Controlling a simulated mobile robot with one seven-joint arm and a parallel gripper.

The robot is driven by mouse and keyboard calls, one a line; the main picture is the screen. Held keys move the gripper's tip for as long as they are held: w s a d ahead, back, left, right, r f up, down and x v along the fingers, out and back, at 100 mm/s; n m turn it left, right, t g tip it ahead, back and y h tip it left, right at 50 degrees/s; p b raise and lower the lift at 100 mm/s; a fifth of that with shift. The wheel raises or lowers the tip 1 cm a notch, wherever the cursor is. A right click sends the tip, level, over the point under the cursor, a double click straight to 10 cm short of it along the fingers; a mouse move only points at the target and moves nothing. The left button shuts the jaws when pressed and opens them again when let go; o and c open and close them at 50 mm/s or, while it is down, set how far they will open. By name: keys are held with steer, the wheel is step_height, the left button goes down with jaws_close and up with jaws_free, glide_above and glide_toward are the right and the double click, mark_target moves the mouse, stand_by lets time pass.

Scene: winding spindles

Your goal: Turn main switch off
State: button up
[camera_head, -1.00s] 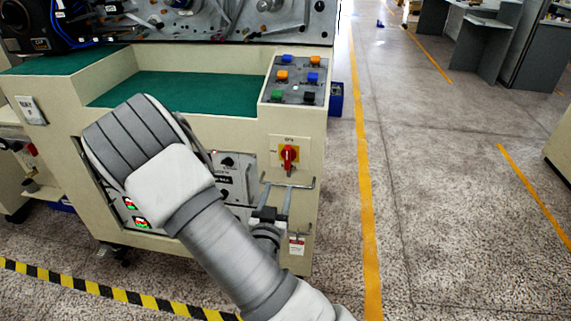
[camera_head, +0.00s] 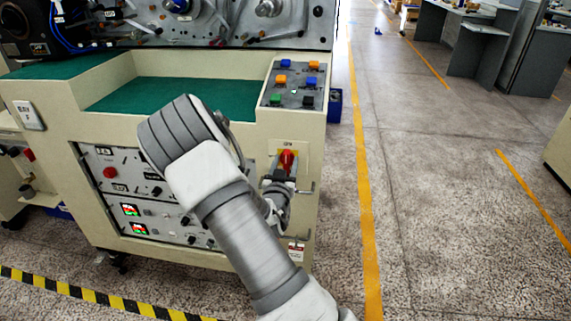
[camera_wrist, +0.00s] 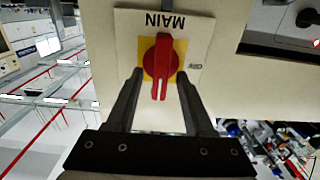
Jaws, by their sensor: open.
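The main switch is a red rotary handle (camera_head: 287,161) on a yellow plate at the right of the machine's cream front. In the wrist view the red handle (camera_wrist: 161,68) sits on a yellow square below the upside-down word MAIN, its long axis running up and down the picture. My gripper (camera_wrist: 158,80) is open, one finger on each side of the handle's lower part, with a visible gap on both sides. In the head view my gripper (camera_head: 283,170) is at the switch and hides its lower part.
Above the switch is a sloped panel (camera_head: 292,85) with several coloured buttons. A control panel with red displays (camera_head: 130,210) lies left of my arm. Floor to the right is free.

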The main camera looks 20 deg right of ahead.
jaws_close()
steer(key=shift+n, duration=0.3)
steer(key=n, duration=0.4)
steer(key=shift+w+a+f, duration=0.1)
steer(key=shift+w+a, duration=0.05)
steer(key=shift+a, duration=0.1)
steer(key=n, duration=0.4)
steer(key=shift+a+f, duration=0.1)
steer(key=shift+a, duration=0.05)
steer(key=n, duration=0.5)
steer(key=shift+w+a+f, duration=0.1)
steer(key=shift+w+f, duration=0.05)
steer(key=shift+f, duration=0.05)
steer(key=shift+f+n+p, duration=0.15)
steer(key=shift+n+p, duration=0.05)
steer(key=shift+n, duration=0.85)
steer(key=shift+f+n+p, duration=0.1)
steer(key=shift+n+p, duration=0.1)
steer(key=shift+n, duration=0.85)
